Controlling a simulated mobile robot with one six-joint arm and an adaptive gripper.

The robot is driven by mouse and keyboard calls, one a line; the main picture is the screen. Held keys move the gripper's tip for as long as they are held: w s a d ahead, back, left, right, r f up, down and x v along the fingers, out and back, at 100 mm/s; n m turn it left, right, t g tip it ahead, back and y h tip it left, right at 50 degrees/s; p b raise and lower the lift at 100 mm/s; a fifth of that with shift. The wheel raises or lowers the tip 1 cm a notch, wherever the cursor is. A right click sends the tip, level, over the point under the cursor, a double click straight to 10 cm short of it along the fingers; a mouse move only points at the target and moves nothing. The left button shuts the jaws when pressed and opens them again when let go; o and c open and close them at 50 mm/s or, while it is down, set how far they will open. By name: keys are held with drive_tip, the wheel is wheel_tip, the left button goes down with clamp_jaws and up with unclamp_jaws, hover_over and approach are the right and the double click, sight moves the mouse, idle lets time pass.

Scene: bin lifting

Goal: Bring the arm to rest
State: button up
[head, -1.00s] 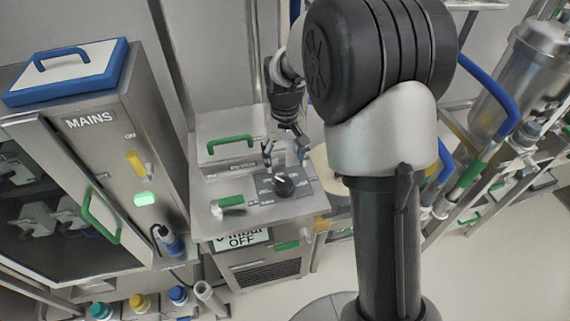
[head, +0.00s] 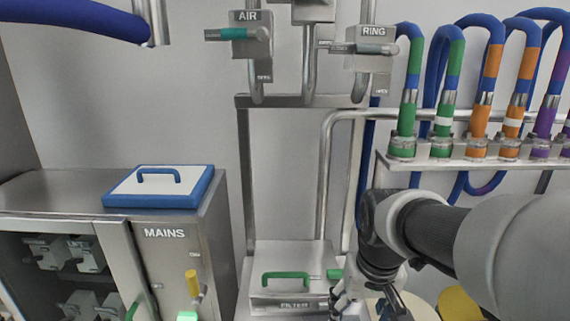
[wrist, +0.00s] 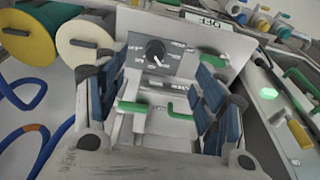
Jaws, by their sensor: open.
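My arm reaches in from the right in the head view and bends down at the wrist. My gripper (head: 368,304) is at the bottom edge there, by the right side of the filter box (head: 290,256), and partly cut off by the frame. In the wrist view my gripper (wrist: 155,108) has its two blue-padded fingers wide apart with nothing held. Between and beyond the fingers is a steel cabinet face with a black dial (wrist: 156,52) and green handles (wrist: 133,107). I cannot tell how far the fingertips are from that cabinet.
The MAINS cabinet (head: 172,260) with a blue-edged lid (head: 160,187) stands left. AIR (head: 246,34) and RING (head: 366,50) valves are above. Colour-banded hoses (head: 484,75) hang at the right. Yellow and cream spools (wrist: 85,42) show in the wrist view.

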drive_tip(key=s+r+t, duration=0.2)
drive_tip(key=s, duration=1.4)
drive_tip(key=shift+r+t, duration=0.25)
drive_tip(key=shift+t, duration=0.05)
drive_tip(key=shift+c, duration=0.5)
